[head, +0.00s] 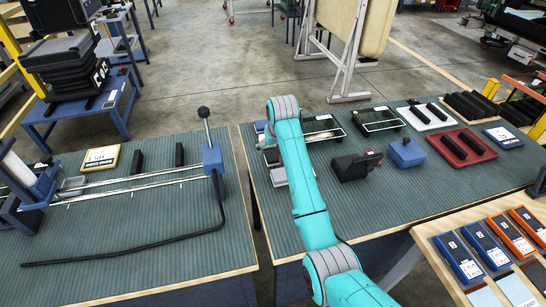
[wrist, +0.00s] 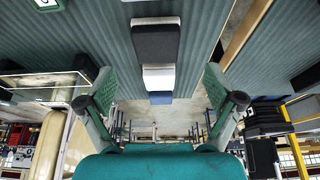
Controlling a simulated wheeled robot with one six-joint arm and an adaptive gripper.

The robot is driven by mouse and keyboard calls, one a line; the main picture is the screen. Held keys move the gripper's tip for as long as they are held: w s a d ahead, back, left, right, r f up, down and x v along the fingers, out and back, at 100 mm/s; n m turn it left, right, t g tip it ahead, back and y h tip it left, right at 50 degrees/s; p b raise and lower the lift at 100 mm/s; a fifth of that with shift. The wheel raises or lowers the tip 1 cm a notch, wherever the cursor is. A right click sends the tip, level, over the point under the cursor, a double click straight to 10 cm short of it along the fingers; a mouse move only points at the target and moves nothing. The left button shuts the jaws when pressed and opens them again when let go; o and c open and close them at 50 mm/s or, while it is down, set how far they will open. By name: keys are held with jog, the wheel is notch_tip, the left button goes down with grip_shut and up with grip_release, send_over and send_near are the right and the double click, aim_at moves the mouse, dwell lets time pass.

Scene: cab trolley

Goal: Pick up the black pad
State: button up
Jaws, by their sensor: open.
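In the wrist view a black pad (wrist: 156,38) lies on the ribbed green bench mat, with a white block (wrist: 158,77) and a blue piece (wrist: 161,98) in line below it. My gripper (wrist: 158,84) is open and empty, its two fingers apart at left and right of this row. The pad is not between the fingertips; no contact shows. In the head view my arm hides the gripper; a dark piece (head: 271,157) shows just left of the arm, perhaps the same pad. Other black pads lie on the left bench (head: 138,162) and on the red tray (head: 455,148).
Right of my arm stand a glass-topped frame (head: 322,128), a dark clamp-like block (head: 356,166) and a blue block (head: 407,152). A white tray (head: 426,117) holds black pads. A gap separates the two benches. A wooden table (head: 440,262) with boxes stands at lower right.

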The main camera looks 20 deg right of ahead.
aim_at(273, 155)
jog(key=shift+d+x, duration=0.2)
jog(key=shift+x, duration=2.75)
jog(key=shift+s, duration=0.1)
jog(key=c, duration=1.3)
jog(key=shift+o, duration=0.2)
jog(key=shift+r, duration=0.1)
notch_tip(273, 155, up, 10)
jog(key=o, duration=0.6)
jog(key=c, duration=0.4)
